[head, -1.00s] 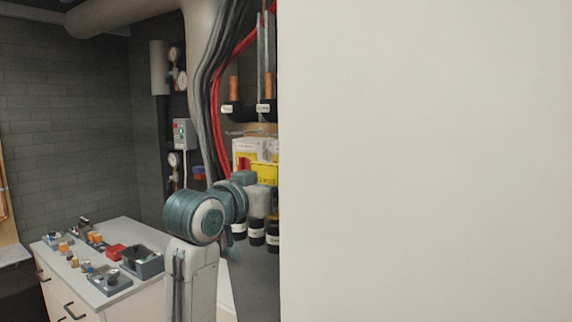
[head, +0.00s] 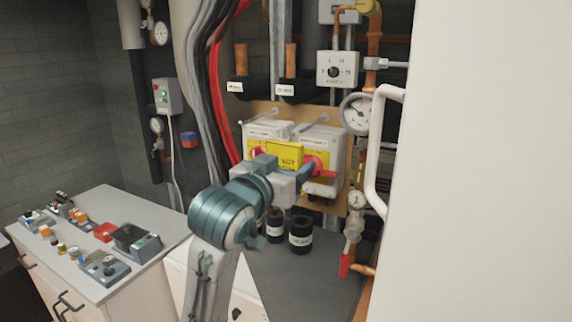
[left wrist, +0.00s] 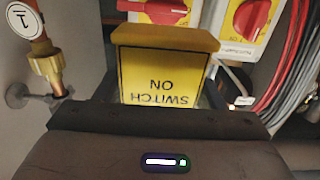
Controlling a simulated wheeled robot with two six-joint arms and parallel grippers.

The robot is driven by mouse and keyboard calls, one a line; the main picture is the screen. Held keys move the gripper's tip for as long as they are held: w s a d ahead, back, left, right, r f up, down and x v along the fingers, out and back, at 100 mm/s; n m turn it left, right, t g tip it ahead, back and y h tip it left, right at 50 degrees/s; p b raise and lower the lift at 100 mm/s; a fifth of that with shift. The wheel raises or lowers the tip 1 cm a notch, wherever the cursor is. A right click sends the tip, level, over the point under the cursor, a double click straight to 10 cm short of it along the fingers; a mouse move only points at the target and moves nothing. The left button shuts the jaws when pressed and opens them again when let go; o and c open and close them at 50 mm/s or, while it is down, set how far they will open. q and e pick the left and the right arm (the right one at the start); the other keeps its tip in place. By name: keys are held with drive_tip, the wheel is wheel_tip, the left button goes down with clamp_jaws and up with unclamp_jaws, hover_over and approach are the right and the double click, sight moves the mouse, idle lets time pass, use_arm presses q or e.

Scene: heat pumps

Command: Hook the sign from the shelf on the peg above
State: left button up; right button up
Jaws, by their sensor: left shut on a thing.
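The yellow sign (head: 287,152) with black lettering is held up in front of the switch boxes in the head view. In the left wrist view the sign (left wrist: 162,75) appears upside down and reads "SWITCH ON". My left gripper (head: 278,180) is shut on its lower part. Two thin pegs stick out above the boxes, a left peg (head: 259,117) and a right peg (head: 313,122). The sign is below both and apart from them. The grey shelf (head: 305,275) is below my gripper. My right gripper is not in view.
Two white switch boxes with red knobs (head: 318,166) are close behind the sign. Black labelled cylinders (head: 300,235) stand on the shelf. A gauge (head: 357,114) and copper pipe are on the right, with a white panel and handle (head: 378,150) in front. Cables hang left.

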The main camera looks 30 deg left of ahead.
use_arm(q)
drive_tip(key=shift+w+a+f, duration=0.15)
drive_tip(key=shift+w, duration=1.2)
drive_tip(key=shift+w+a+f, duration=0.1)
drive_tip(key=shift+w, duration=1.25)
drive_tip(key=shift+w+a+f, duration=0.15)
drive_tip(key=shift+w, duration=1.2)
drive_tip(key=shift+w+f, duration=0.55)
drive_tip(key=shift+w, duration=0.05)
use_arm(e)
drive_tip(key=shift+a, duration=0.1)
use_arm(q)
drive_tip(key=shift+a, duration=0.1)
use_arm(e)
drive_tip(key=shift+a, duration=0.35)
use_arm(q)
drive_tip(key=o, duration=1.1)
drive_tip(key=shift+c, duration=0.2)
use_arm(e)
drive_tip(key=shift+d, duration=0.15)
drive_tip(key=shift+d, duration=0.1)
